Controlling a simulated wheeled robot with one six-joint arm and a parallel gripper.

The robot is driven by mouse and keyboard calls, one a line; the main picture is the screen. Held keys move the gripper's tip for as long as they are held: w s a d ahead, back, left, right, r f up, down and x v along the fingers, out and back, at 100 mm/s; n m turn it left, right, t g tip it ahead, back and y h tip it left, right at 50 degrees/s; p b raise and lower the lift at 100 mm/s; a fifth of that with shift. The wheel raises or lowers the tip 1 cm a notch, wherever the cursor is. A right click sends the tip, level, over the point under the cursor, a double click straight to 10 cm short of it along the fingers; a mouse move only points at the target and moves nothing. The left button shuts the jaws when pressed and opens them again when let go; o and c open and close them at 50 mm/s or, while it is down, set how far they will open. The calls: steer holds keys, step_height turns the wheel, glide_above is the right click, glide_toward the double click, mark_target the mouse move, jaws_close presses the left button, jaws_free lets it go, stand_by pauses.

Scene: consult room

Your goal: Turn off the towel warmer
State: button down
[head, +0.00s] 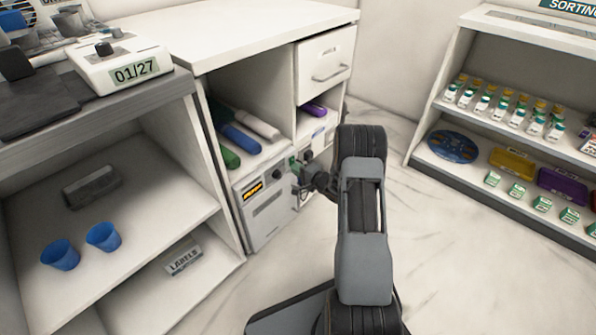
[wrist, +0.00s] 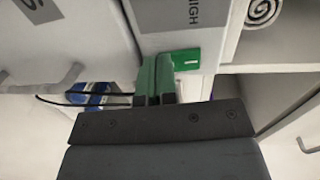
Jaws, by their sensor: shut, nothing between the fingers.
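A white boxy appliance (head: 268,211) with a lit orange display (head: 252,190) and a dark knob (head: 279,173) stands in the lower cabinet bay; it looks like the towel warmer, but I cannot read a name on it. My gripper (head: 298,184) is at its upper right front, partly hidden by my arm. In the wrist view, my gripper's green fingers (wrist: 157,78) are together and empty. Their tips are close beside a green switch (wrist: 186,60) with a white mark, below a grey label reading HIGH (wrist: 190,14). I cannot tell whether they touch it.
Rolled towels or mats (head: 240,138) lie on the shelf above the appliance. A drawer (head: 326,65) is at the cabinet's upper right. Blue cups (head: 103,237) stand on the left shelf. A bottle rack (head: 510,110) is at right; the floor (head: 450,250) between is clear.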

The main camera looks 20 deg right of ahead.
steer(key=shift+w+a, duration=0.1)
steer(key=shift+w, duration=0.15)
steer(key=shift+s+f, duration=0.1)
steer(key=s+d+f+p, duration=0.1)
steer(key=s+d+p, duration=0.3)
steer(key=s, duration=0.8)
steer(key=shift+s+d+f, duration=0.3)
steer(key=shift+d+f, duration=0.05)
steer(key=shift+d, duration=0.6)
steer(key=shift+r+p, duration=0.1)
steer(key=shift+p, duration=0.2)
